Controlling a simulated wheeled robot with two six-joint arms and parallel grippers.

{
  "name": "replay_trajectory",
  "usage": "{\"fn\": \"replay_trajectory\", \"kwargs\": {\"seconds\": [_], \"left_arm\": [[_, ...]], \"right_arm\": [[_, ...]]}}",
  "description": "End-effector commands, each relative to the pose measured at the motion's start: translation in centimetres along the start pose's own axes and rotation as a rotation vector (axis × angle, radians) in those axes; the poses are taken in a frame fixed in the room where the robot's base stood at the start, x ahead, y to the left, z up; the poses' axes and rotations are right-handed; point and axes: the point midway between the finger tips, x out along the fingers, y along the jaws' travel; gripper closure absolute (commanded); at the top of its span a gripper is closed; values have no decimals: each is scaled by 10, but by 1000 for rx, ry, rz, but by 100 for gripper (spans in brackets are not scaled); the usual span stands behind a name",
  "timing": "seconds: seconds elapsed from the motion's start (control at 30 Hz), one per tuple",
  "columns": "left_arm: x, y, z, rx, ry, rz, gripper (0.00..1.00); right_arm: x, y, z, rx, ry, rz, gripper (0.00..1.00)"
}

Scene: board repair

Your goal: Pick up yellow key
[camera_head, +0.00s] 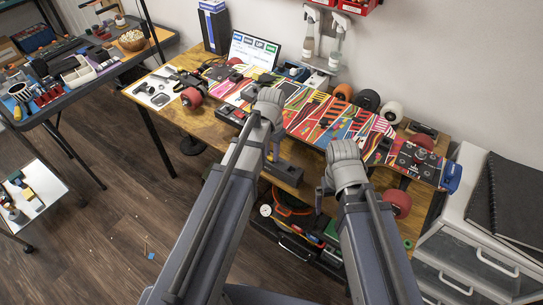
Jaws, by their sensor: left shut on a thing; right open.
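I cannot make out the yellow key in the head view. My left gripper (275,151) points down at the front of the wooden workbench (207,128), partly hidden by my own wrist. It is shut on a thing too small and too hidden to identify. My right gripper (319,200) is open at the bench's front edge, further right and nearer to me. Nothing shows between its fingers.
A long colourful skateboard deck (300,118) lies across the bench. Red wheels (192,97) and other wheels lie around it. A drawer cabinet (470,225) stands at right. A dark side table (75,92) holds tools at left. Open floor lies between.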

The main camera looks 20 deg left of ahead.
Motion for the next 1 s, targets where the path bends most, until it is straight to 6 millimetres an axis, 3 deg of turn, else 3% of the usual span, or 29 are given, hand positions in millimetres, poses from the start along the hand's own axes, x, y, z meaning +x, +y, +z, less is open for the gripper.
{"fn": "replay_trajectory", "kwargs": {"seconds": [0.2, 0.73, 1.0], "left_arm": [[0, 0, 0, 0, 0, 0, 100], [-2, 0, 0, 0, 0, 0, 100], [-24, 0, 0, 0, 0, 0, 100]], "right_arm": [[0, 0, 0, 0, 0, 0, 0], [-2, 0, 0, 0, 0, 0, 0], [-23, 2, 1, 0, 0, 0, 0]]}}
